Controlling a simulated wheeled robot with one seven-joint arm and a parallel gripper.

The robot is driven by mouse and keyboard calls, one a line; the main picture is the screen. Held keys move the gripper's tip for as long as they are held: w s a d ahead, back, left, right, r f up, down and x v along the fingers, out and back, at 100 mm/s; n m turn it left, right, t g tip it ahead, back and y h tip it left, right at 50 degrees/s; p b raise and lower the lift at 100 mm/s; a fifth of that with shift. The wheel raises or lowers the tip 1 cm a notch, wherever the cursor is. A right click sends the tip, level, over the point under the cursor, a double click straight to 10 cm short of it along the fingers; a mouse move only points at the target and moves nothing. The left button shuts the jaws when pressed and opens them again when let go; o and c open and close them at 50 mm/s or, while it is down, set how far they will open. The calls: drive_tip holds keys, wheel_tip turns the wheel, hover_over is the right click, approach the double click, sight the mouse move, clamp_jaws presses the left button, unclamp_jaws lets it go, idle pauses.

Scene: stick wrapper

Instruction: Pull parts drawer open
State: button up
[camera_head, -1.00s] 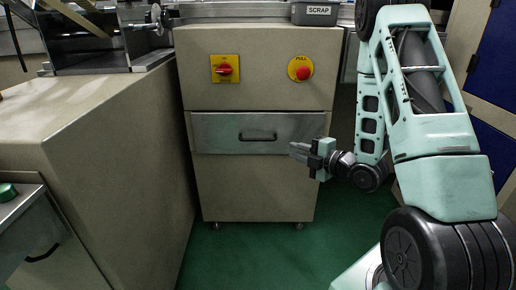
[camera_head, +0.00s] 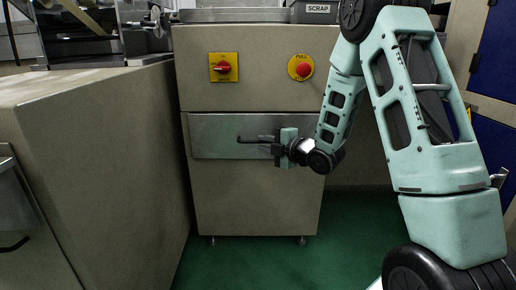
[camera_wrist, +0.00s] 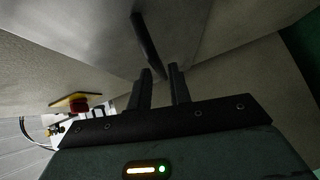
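The parts drawer (camera_head: 218,128) is a wide metal front set in the beige cabinet and looks flush with it. Its dark bar handle (camera_head: 247,139) runs sideways across the middle of the front. My gripper (camera_head: 270,141) is at the right end of the handle and hides that end in the head view. In the wrist view, the two dark fingers (camera_wrist: 160,70) are apart. The handle (camera_wrist: 145,38) runs down toward the gap between their tips. I cannot tell whether either finger touches it.
A red knob on a yellow plate (camera_head: 223,67) and a red button (camera_head: 303,68) sit above the drawer. A grey SCRAP bin (camera_head: 318,13) stands on top. A beige machine (camera_head: 100,150) stands close at left. Green floor (camera_head: 240,262) is clear in front.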

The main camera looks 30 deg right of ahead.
sight(260, 142)
drive_tip(key=shift+b+x, duration=0.4)
drive_tip(key=shift+x, duration=1.35)
drive_tip(key=shift+r, duration=0.1)
clamp_jaws()
